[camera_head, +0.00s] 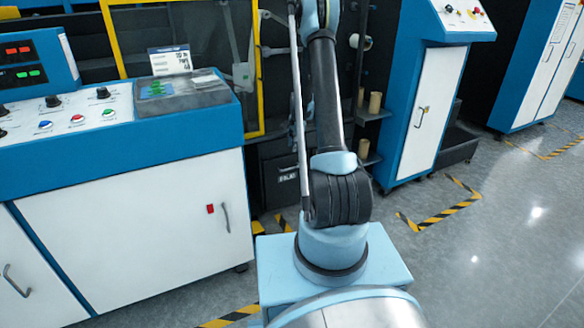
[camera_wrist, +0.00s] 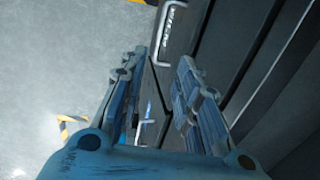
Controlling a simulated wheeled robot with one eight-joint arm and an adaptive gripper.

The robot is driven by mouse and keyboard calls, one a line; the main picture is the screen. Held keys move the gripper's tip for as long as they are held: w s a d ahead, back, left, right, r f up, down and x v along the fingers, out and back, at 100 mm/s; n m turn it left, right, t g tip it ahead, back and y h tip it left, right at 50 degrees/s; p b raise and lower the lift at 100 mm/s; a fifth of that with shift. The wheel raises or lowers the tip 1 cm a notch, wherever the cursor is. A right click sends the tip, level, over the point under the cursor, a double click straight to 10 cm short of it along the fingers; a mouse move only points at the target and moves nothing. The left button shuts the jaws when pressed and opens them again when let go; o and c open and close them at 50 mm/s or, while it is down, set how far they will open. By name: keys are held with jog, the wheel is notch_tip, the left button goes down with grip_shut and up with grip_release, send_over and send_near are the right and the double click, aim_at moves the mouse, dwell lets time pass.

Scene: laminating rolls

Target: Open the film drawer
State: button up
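The film drawer (camera_head: 284,187) is a dark front with small white lettering, low between the blue-and-white cabinets in the head view. The arm partly covers it on the right. A pale bar handle shows on it. In the wrist view the dark drawer front (camera_wrist: 182,28) is at the top, with its silver handle (camera_wrist: 164,26) and lettering beside it. My gripper (camera_wrist: 160,62) is open, its two fingers apart. The handle appears beyond the fingertips and apart from them. Nothing is clearly held. The gripper is not visible in the head view.
A control console (camera_head: 120,130) with a white cabinet stands left. Another blue-and-white cabinet (camera_head: 430,100) stands right. A yellow frame (camera_head: 257,60) rises above the drawer. Brown rolls (camera_head: 375,102) sit on a rack right of the arm. Grey floor (camera_head: 470,250) at right is open.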

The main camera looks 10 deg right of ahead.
send_near(292, 165)
jog(key=f, duration=0.2)
jog(key=s+f, duration=0.1)
jog(key=f, duration=0.1)
jog(key=s+a+f, duration=0.1)
jog(key=f, duration=0.1)
jog(key=shift+s+f, duration=0.2)
jog(key=shift+f, duration=0.2)
jog(key=shift+c, duration=0.2)
grip_shut()
